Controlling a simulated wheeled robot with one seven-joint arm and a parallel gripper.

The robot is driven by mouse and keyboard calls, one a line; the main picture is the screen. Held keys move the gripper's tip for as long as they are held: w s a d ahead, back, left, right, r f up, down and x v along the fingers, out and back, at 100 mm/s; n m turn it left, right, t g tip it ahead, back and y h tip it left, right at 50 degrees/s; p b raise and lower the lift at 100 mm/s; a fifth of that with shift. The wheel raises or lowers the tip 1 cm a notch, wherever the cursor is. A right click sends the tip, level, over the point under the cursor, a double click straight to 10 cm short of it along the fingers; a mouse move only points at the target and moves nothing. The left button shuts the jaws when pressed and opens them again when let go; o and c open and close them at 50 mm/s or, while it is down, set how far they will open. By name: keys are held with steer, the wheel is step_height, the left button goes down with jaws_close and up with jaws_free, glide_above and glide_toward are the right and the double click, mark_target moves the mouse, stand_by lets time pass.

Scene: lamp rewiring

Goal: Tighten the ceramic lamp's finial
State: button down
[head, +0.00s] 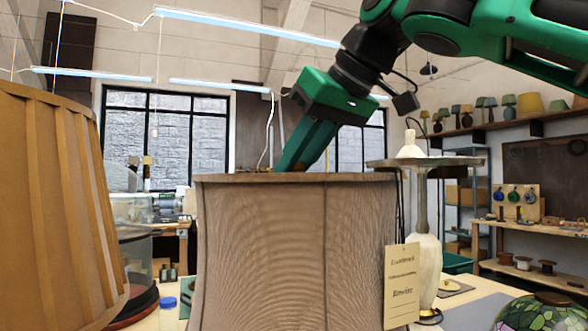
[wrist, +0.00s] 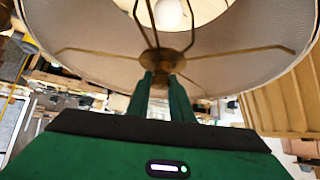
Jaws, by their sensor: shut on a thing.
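The lamp's wide brown fabric shade (head: 290,250) fills the middle foreground of the head view; its base is out of sight. My gripper (head: 290,166) slants down to the shade's top rim, and its fingertips are hidden behind it. In the wrist view my gripper (wrist: 162,82) is shut on the finial at the brass hub (wrist: 165,60) in the middle of the shade's top opening. Brass spokes run from the hub to the shade (wrist: 90,70). A white bulb (wrist: 168,14) shows beyond the hub. The finial itself is mostly covered by the fingers.
A large pleated tan shade (head: 50,210) stands close on the left. A pale lamp body (head: 426,275) with a flat round top (head: 440,162) stands at the right, near a paper tag (head: 401,285). A stained-glass shade (head: 545,314) is at lower right. Shelves line the right wall.

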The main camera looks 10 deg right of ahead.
steer(key=c, duration=1.6)
jaws_free()
steer(key=shift+o, duration=0.2)
steer(key=v, duration=1)
steer(key=shift+d+r, duration=0.2)
steer(key=shift+s, duration=0.1)
